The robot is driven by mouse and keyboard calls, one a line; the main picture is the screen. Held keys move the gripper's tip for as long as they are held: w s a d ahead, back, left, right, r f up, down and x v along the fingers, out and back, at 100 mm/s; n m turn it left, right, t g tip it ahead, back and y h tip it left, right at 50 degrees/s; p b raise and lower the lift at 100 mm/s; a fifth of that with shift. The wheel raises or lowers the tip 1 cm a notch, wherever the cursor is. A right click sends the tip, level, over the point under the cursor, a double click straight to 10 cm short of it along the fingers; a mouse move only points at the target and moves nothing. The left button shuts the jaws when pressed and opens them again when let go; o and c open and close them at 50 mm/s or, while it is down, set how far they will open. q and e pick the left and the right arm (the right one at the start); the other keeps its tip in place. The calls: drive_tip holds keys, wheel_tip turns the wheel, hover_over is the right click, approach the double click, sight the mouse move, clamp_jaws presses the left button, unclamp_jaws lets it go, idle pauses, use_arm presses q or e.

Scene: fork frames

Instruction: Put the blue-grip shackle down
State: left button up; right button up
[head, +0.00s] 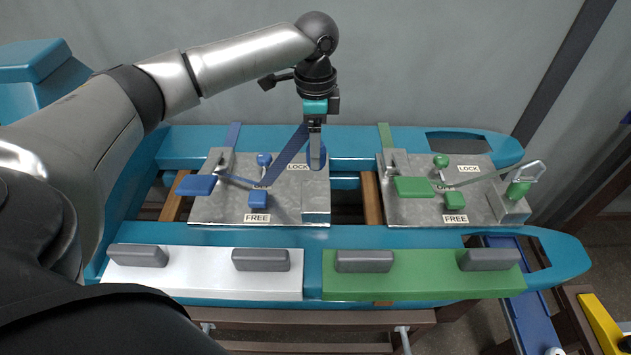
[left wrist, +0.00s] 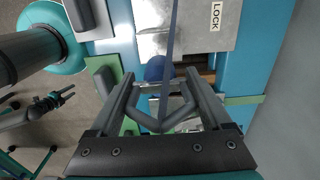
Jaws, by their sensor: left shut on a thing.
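My left gripper (head: 316,140) is shut on the blue-grip shackle (head: 316,157), above the right end of the left metal plate (head: 235,205). The shackle's blue grip (left wrist: 155,68) and its grey metal loop (left wrist: 172,112) show between the fingers in the left wrist view. A blue strap (head: 287,158) runs from the shackle down to the plate. The plate carries a blue lever (head: 196,186), a blue knob (head: 264,159) and a blue block by the FREE label. A small dark gripper, seemingly my right one (left wrist: 62,98), shows in the left wrist view; its jaws are too small to judge.
A matching plate (head: 415,212) at right has a green lever (head: 414,187) and a green-grip shackle (head: 518,188) at its end block. A white panel (head: 205,281) and a green panel (head: 420,281) with grey handles lie in front. A wall stands behind.

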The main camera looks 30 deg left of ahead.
use_arm(q)
wheel_tip(320, 180, down, 5)
drive_tip(key=shift+r+b, duration=0.2)
drive_tip(key=shift+b, duration=0.6)
drive_tip(key=shift+f+b, duration=0.65)
drive_tip(key=shift+f, duration=1.05)
drive_tip(key=shift+f+b, duration=0.3)
drive_tip(key=shift+f, duration=0.45)
use_arm(e)
drive_tip(key=w+a+r, duration=0.4)
drive_tip(key=w, duration=0.1)
drive_tip(key=shift+w+a+r, duration=0.2)
drive_tip(key=shift+a+r, duration=0.05)
use_arm(q)
drive_tip(key=shift+f, duration=0.15)
drive_tip(key=o, duration=1.3)
use_arm(e)
drive_tip(key=shift+s+d+f, duration=0.1)
drive_tip(key=shift+f, duration=0.05)
